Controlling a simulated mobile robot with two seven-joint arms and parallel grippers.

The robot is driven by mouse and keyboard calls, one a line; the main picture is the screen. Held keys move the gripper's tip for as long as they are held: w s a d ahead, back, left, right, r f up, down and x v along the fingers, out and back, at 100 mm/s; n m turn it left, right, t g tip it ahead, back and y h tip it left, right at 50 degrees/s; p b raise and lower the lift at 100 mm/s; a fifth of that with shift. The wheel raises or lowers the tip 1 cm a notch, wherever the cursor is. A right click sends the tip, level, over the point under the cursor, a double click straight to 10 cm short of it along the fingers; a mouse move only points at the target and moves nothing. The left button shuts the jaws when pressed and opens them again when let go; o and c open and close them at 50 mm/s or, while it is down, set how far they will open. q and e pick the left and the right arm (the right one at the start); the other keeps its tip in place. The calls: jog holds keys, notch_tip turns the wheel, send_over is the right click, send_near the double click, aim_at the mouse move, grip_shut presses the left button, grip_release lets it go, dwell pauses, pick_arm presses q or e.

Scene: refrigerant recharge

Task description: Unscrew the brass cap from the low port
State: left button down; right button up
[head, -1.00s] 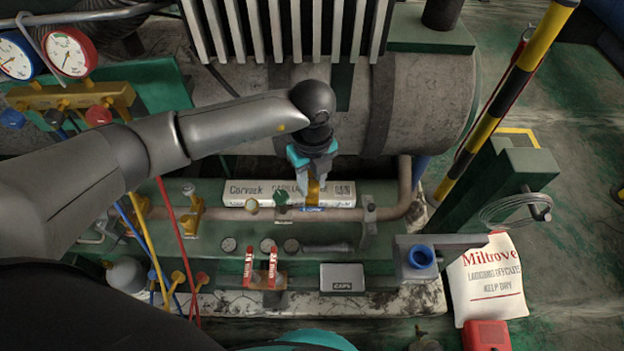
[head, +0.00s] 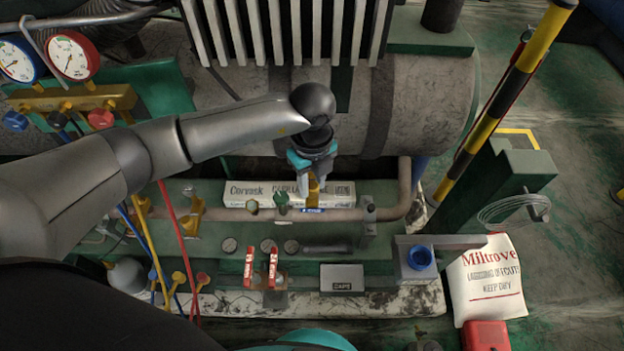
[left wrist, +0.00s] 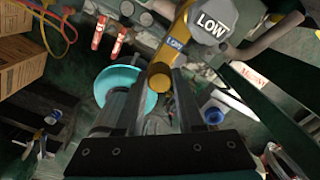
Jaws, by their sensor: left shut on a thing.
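My left gripper (head: 312,183) reaches down from above to the low port on the pipe behind the green bench. In the left wrist view its two fingers are shut on the round brass cap (left wrist: 160,73), which shows between the fingertips. The low port (left wrist: 179,38) is a brass fitting with a blue label, right beside the cap, and a grey LOW tag (left wrist: 213,21) is near it. In the head view the port's blue label (head: 312,210) shows just below the fingers. I cannot tell whether the cap is still threaded on. My right gripper is not in view.
A grey CAPS tray (head: 342,271) sits at the bench front, with two red-handled valves (head: 260,268) to its left. A blue-topped fixture (head: 420,257) stands at right. Red, yellow and blue hoses run at left below the gauges (head: 67,56).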

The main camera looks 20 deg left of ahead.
pick_arm(q)
jog(key=shift+n+p, duration=0.7)
jog(key=shift+n, duration=0.6)
jog(key=shift+r+n+p, duration=0.15)
jog(key=shift+n+p, duration=0.3)
jog(key=shift+n, duration=0.15)
jog(key=shift+n+p, duration=0.7)
jog(key=shift+n, duration=0.5)
